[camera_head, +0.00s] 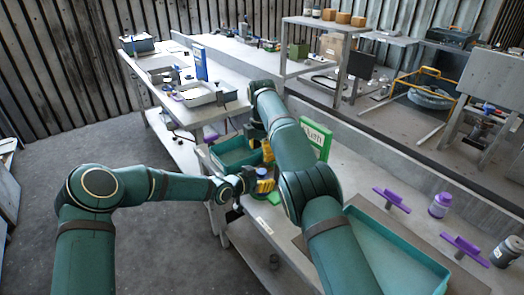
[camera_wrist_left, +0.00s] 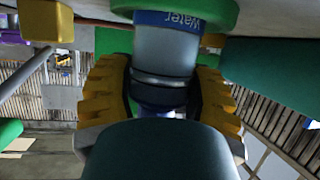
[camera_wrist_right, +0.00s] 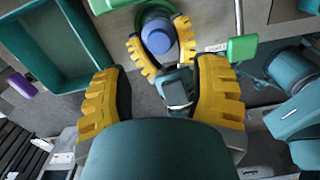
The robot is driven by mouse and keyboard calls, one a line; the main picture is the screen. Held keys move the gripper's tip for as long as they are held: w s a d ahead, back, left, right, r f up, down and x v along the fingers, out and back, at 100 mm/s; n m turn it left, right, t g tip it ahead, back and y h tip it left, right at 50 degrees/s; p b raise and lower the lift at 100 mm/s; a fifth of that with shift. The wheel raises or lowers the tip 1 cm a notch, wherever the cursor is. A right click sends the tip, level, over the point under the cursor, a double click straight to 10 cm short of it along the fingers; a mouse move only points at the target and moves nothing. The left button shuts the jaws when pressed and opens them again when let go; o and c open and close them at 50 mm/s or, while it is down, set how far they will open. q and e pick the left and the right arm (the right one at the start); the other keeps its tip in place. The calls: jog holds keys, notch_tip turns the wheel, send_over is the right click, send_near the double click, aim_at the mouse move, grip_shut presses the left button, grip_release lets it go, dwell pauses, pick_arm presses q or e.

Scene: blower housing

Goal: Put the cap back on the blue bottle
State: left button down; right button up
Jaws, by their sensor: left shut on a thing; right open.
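A grey bottle (camera_wrist_left: 165,50) with a blue "Water" band shows upside down in the left wrist view, between the yellow fingers of my left gripper (camera_wrist_left: 158,70), which is shut on it. In the head view my left gripper (camera_head: 264,185) is low, at the near bench edge. My right gripper (camera_wrist_right: 160,66) is open and empty. It faces the left gripper's fingers, with a round blue top (camera_wrist_right: 158,36) between them and green around it. I cannot tell whether that blue top is the cap or the bottle's own top. No separate cap is clearly visible.
A teal tray (camera_head: 236,156) and a green sign (camera_head: 316,139) stand near the grippers. A larger teal tray (camera_head: 400,262), purple-handled items (camera_head: 391,199), a purple bottle (camera_head: 440,205) and a dark bottle (camera_head: 507,252) are at the right. A green-ended rod (camera_wrist_right: 242,48) is close to the right gripper.

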aim_at(262, 171)
jog(key=shift+a+n, duration=0.1)
jog(key=shift+n, duration=0.4)
jog(key=shift+f, duration=3.95)
jog(key=shift+c, duration=0.4)
grip_shut()
grip_release()
